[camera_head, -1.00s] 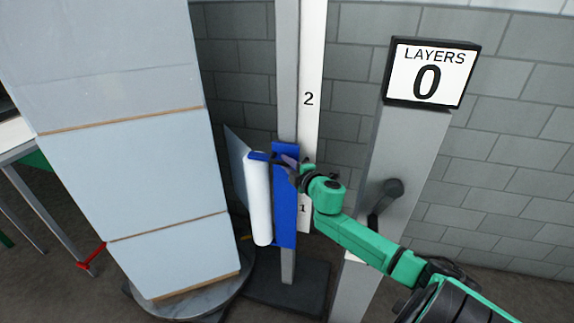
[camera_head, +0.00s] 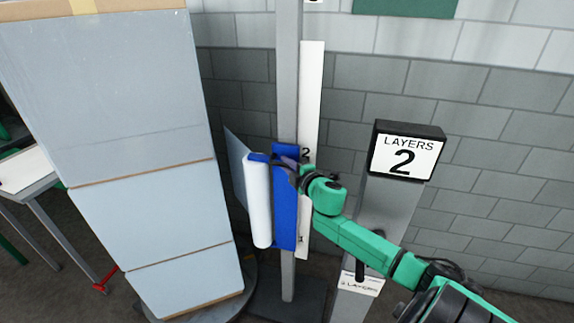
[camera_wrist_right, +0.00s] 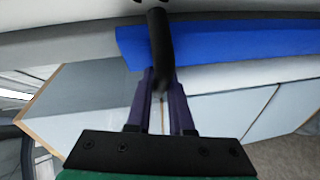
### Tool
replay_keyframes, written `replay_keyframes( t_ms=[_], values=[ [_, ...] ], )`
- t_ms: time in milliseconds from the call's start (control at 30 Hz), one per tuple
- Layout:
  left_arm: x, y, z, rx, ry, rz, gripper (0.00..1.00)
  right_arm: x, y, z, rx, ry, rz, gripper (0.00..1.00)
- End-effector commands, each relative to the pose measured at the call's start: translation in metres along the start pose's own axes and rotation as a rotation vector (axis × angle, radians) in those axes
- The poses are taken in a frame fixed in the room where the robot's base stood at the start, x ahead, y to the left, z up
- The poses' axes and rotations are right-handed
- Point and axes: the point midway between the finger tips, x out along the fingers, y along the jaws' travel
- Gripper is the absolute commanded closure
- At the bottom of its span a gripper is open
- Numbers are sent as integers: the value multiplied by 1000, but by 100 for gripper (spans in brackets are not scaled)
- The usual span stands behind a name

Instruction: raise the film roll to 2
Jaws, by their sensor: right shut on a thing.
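The film roll (camera_head: 259,205) is a white upright cylinder on a blue carriage (camera_head: 284,215) that rides on a grey mast (camera_head: 288,70). A sheet of film (camera_head: 236,165) stretches from the roll toward the boxes. A white scale strip (camera_head: 311,90) beside the mast bears the marks 1 and 2. The carriage's top is about level with the mark 2 (camera_head: 306,152). My right gripper (camera_head: 288,167) is at the carriage's upper part. In the right wrist view its purple fingers (camera_wrist_right: 160,100) are closed on a black handle (camera_wrist_right: 160,50). My left gripper is not in view.
A tall stack of pale boxes (camera_head: 140,130) stands left of the roll on a round turntable (camera_head: 245,290). A grey post (camera_head: 388,215) with a sign reading LAYERS 2 (camera_head: 404,157) is at right. A block wall is behind. A table (camera_head: 28,170) stands far left.

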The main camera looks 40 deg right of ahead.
Motion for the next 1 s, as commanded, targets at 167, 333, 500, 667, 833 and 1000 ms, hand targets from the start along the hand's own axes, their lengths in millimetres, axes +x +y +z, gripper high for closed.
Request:
replay_keyframes(
  t_ms=[167, 333, 500, 667, 833, 1000],
  values=[
    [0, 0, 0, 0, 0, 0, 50, 0, 0, 0, 0, 0, 1, 100],
    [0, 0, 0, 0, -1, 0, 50, 0, 0, 0, 0, 0, 1, 50],
    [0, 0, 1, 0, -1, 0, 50, 0, 0, 0, 0, 0, 1, 50],
    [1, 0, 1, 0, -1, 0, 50, -4, -2, 0, 0, 0, -1, 50],
    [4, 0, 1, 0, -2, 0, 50, -25, -3, 0, -2, 1, -2, 50],
    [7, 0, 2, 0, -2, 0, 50, -54, -3, 0, 0, 1, -4, 50]
  ],
)
